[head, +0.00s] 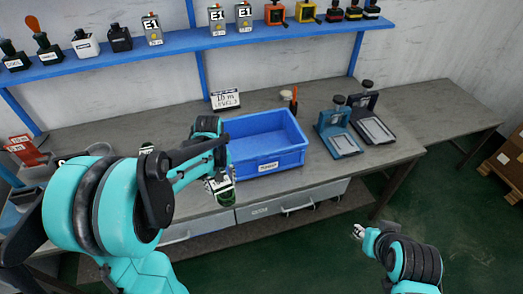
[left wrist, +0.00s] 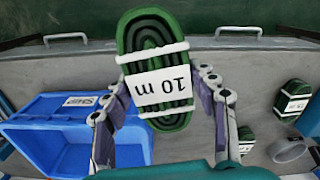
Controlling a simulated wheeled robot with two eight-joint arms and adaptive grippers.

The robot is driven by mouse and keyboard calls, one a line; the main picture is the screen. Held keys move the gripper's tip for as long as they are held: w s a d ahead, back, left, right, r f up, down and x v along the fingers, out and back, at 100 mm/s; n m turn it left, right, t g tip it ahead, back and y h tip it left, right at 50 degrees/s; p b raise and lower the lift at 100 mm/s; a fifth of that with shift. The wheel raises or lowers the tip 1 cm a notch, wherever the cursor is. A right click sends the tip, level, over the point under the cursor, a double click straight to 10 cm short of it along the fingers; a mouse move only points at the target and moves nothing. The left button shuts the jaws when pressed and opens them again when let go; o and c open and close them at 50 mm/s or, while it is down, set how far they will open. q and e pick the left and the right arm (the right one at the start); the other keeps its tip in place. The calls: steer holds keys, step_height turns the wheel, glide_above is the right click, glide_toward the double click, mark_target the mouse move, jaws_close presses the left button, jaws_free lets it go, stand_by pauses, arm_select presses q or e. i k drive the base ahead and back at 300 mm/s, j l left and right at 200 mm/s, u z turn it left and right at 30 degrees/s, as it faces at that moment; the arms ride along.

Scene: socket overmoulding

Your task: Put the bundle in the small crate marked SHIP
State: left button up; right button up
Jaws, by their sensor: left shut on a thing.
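The bundle (left wrist: 158,45) is a green coil with white bands and a white tag reading 10 m, upside down in the left wrist view. My left gripper (left wrist: 162,85) is shut on it, one finger at each side. In the head view the bundle (head: 227,198) hangs at the bench's front edge, just left of the crate and outside it. The blue crate (head: 240,126) stands on the bench with a white label on its front. In the left wrist view the crate (left wrist: 40,138) is at left, its label reading SHIP. My right gripper (head: 358,231) is low at right, away from the bench; its fingers are too small to judge.
More green bundles (left wrist: 292,97) lie on the bench (head: 340,90) on the other side of the gripper from the crate. A 10 m sign (head: 225,99) stands behind the crate. Two clamp-like devices (head: 338,135) stand right of it. A blue shelf (head: 175,43) runs above.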

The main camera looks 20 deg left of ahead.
mark_target(260, 144)
steer(key=i, duration=0.95)
